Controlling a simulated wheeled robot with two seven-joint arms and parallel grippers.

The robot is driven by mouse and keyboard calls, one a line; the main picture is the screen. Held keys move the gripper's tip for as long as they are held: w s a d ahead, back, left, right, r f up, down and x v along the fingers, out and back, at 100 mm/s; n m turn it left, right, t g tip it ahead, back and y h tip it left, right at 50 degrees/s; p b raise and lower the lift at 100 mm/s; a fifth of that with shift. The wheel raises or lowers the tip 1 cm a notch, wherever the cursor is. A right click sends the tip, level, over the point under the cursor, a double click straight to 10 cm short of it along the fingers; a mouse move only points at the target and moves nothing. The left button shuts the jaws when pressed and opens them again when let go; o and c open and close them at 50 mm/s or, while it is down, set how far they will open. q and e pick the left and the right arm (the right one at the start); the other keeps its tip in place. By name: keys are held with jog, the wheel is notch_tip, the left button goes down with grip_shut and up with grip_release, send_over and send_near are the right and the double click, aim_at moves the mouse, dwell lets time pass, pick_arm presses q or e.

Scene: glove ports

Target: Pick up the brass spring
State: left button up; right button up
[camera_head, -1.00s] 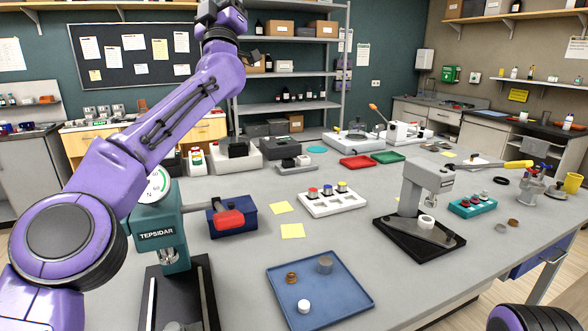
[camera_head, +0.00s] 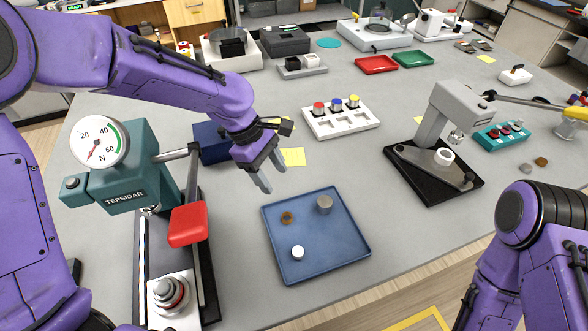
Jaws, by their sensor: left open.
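The brass spring (camera_head: 287,217), a small brown-gold coil, stands on the blue tray (camera_head: 340,262) towards its back left. A grey metal cylinder (camera_head: 324,205) is to its right and a white cap-like piece (camera_head: 298,253) is in front of it on the same tray. My left gripper (camera_head: 275,180) is open and empty, its fingers pointing down above the table just behind the tray's back left corner. It is apart from the spring. My right arm shows at the right edge, but its gripper is out of view.
A teal press with a dial (camera_head: 122,168) and a red-handled lever (camera_head: 188,224) stands left of the tray. A grey press on a black base (camera_head: 432,172) stands to the right. A white holder with coloured caps (camera_head: 341,122) and yellow notes lie behind.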

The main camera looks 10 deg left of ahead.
aim_at(286, 216)
pick_arm(q)
jog(key=shift+n, duration=0.3)
jog(key=s+f, duration=0.1)
jog(key=s+d+f, duration=0.1)
jog(key=s+f, duration=0.1)
jog(key=s+d+f, duration=0.1)
jog(key=f, duration=0.1)
jog(key=shift+s, duration=0.15)
jog(key=shift+g, duration=0.3)
jog(key=f, duration=0.1)
jog(key=w+f, duration=0.1)
jog(key=f, duration=0.1)
jog(key=d+f+p, duration=0.1)
jog(key=shift+w+f, duration=0.35)
jog(key=shift+d+f, duration=0.1)
jog(key=shift+f, duration=0.05)
jog(key=shift+s+r, duration=0.2)
jog(key=shift+s, duration=0.2)
jog(key=shift+w, duration=0.15)
grip_shut()
pick_arm(e)
jog(key=shift+s+d+r, duration=0.25)
jog(key=shift+s+r, duration=0.25)
jog(key=shift+r, duration=0.1)
